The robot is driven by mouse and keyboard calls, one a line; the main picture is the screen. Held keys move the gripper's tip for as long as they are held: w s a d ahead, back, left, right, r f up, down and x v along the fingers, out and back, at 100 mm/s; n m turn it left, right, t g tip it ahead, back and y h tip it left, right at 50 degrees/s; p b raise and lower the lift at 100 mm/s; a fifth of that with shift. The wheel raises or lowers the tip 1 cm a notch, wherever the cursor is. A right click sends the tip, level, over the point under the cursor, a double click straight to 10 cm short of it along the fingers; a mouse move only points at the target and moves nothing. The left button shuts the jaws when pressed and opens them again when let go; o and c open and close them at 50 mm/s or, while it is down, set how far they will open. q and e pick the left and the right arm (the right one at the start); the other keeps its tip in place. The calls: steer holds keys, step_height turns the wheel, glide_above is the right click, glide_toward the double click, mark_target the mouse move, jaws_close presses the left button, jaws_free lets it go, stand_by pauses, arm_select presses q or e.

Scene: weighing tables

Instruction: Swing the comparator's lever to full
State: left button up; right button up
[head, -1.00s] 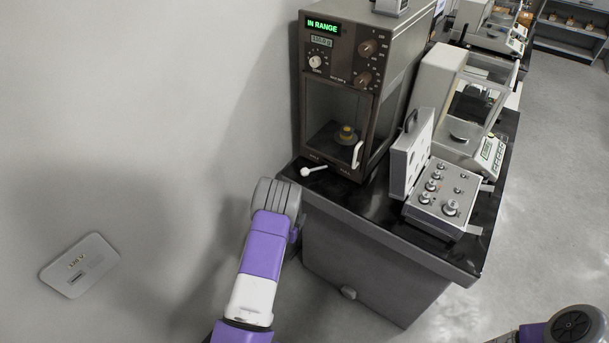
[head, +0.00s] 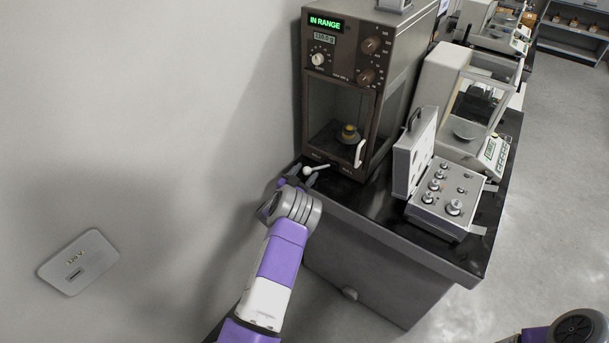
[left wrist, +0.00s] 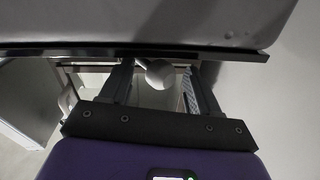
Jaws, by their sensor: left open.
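The comparator (head: 312,92) is a brown cabinet with a glazed front and a green "IN RANGE" display. A brass-coloured weight (head: 349,131) sits on the pan inside. Its white ball-ended lever (head: 308,170) sticks out at the foot of the front, with the ball at the left. My left gripper (head: 300,175) is at the ball end, low over the table's front left corner. In the left wrist view the white ball (left wrist: 160,74) shows between the two open fingers of the left gripper (left wrist: 158,80); contact cannot be told. My right gripper is out of view.
The dark table (head: 375,212) has a raised front edge beside my left arm. An open weight case (head: 452,222) stands right of the comparator, with a white balance (head: 442,85) behind it. The wall is close on the left.

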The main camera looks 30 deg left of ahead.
arm_select(q)
steer(key=shift+c, duration=0.3)
jaws_close()
